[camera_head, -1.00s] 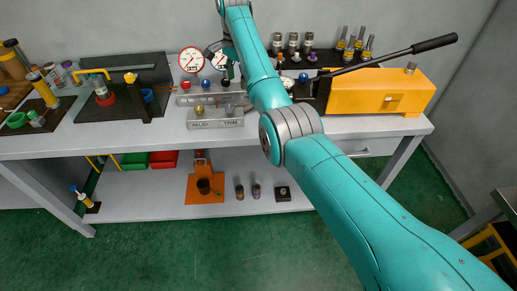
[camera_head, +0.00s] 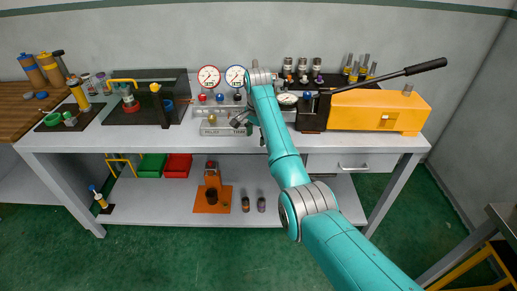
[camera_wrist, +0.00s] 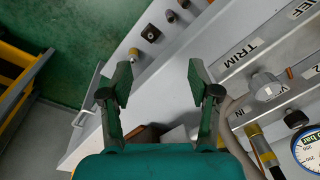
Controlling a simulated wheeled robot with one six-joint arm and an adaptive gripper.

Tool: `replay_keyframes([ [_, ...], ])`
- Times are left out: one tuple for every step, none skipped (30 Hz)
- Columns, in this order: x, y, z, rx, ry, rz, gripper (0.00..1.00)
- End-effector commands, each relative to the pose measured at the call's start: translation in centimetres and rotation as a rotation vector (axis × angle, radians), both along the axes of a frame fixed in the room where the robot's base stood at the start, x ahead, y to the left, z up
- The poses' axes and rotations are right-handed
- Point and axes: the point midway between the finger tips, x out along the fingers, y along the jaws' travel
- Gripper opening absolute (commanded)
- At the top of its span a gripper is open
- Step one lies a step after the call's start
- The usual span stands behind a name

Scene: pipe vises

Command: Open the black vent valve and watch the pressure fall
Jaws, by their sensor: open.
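The black vent valve appears to be the small black knob (camera_head: 237,97) at the right of the red knob (camera_head: 202,98) and blue knob (camera_head: 220,97), below the gauges. A red-rimmed gauge (camera_head: 208,77) and a blue-rimmed gauge (camera_head: 235,77) stand behind; their needles are too small to read. My gripper (camera_head: 240,121) is at the front of the panel, right of the RELIEF knob. In the wrist view my gripper (camera_wrist: 158,78) is open and empty. A grey knob (camera_wrist: 266,87) beside a partly hidden "VE" label lies right of the fingers, apart from them.
The silver panel (camera_head: 208,131) carries RELIEF and TRIM labels. A yellow pump (camera_head: 375,111) with a long black handle (camera_head: 425,67) stands right of my arm. A black tray (camera_head: 150,85) with fittings is on the left. The lower shelf (camera_head: 150,210) holds bins and small parts.

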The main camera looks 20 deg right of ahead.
Motion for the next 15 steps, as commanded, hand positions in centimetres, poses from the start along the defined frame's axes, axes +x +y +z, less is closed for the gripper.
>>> replay_keyframes([
  [-0.1, 0.0, -0.9, -0.001, -0.007, 0.006, 0.61],
  [-0.2, 0.1, -1.3, -0.002, -0.01, 0.01, 0.61],
  [-0.3, 0.1, -1.8, -0.002, -0.015, 0.014, 0.61],
  [-0.3, 0.1, -2.1, -0.003, -0.018, 0.017, 0.61],
  [-0.4, 0.1, -2.4, -0.003, -0.022, 0.02, 0.61],
  [-0.4, 0.1, -2.7, -0.004, -0.026, 0.023, 0.61],
  [-0.4, 0.1, -2.9, -0.004, -0.028, 0.026, 0.61],
  [-0.4, 0.1, -3.1, -0.004, -0.031, 0.028, 0.61],
  [-0.5, 0.1, -3.3, -0.005, -0.033, 0.03, 0.61],
  [-0.5, 0.1, -3.4, -0.005, -0.034, 0.031, 0.61],
  [-0.5, 0.1, -3.5, -0.006, -0.036, 0.032, 0.61],
  [-0.5, 0.1, -3.6, -0.006, -0.036, 0.033, 0.61],
  [-0.5, 0.1, -3.6, -0.005, -0.037, 0.034, 0.61],
  [-0.5, 0.1, -3.6, -0.005, -0.037, 0.034, 0.61],
  [-0.5, 0.1, -3.7, -0.005, -0.037, 0.034, 0.61],
])
